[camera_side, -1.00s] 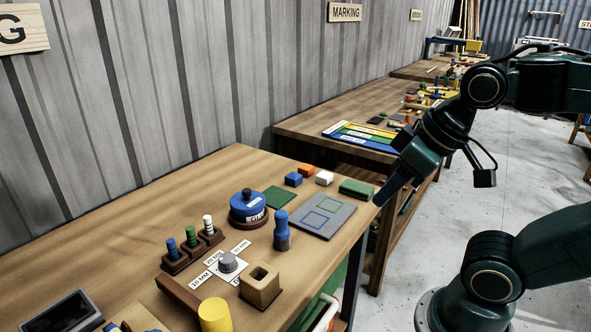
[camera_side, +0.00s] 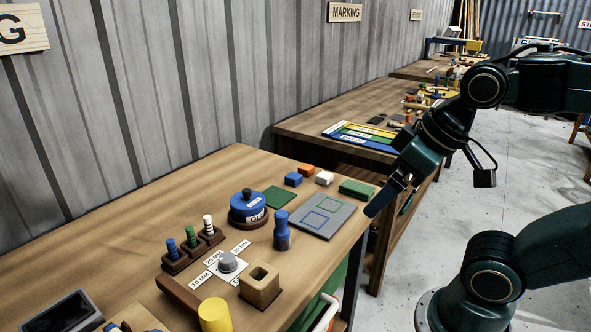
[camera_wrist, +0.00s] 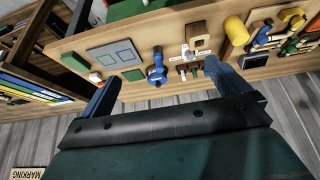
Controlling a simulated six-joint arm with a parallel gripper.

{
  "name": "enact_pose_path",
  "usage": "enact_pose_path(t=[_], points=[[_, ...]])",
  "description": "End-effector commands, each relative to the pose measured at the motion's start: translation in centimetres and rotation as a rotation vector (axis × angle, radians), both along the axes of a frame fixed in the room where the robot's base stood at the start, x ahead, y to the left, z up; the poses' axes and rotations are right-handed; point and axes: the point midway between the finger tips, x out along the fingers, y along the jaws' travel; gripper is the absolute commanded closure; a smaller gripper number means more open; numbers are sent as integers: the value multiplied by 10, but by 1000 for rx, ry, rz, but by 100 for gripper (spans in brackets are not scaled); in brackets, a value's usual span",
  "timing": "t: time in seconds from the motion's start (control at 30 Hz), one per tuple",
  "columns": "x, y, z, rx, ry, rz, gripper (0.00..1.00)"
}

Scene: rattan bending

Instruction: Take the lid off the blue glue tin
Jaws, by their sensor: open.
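The blue glue tin (camera_side: 248,214) stands upright on the workbench in the side view, on a round brown base. Its blue lid (camera_side: 260,198) with a dark knob (camera_side: 247,192) sits on top. My gripper (camera_side: 384,208) is open and empty, beyond the bench's right edge and well apart from the tin. In the wrist view, my gripper's two blue fingers (camera_wrist: 163,74) are spread wide. The tin appears small between and beyond them, with a blue shape (camera_wrist: 157,72) there; its lid cannot be told clearly in that view.
A grey plate (camera_side: 322,217), a green mat (camera_side: 280,197) and small blocks (camera_side: 324,178) lie to the right. The bench behind the tin is clear.

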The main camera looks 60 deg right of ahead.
Motion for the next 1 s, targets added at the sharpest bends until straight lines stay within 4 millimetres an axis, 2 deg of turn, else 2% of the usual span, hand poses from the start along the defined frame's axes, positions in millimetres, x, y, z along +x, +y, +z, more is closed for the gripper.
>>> enact_pose_path(t=[0.27,0.47,0.67,1.0], points=[[3,0,3,4,3,-10,0],[19,-1,15,35,28,-73,0],[54,-4,35,89,71,-198,0],[128,-12,60,187,153,-459,0]])
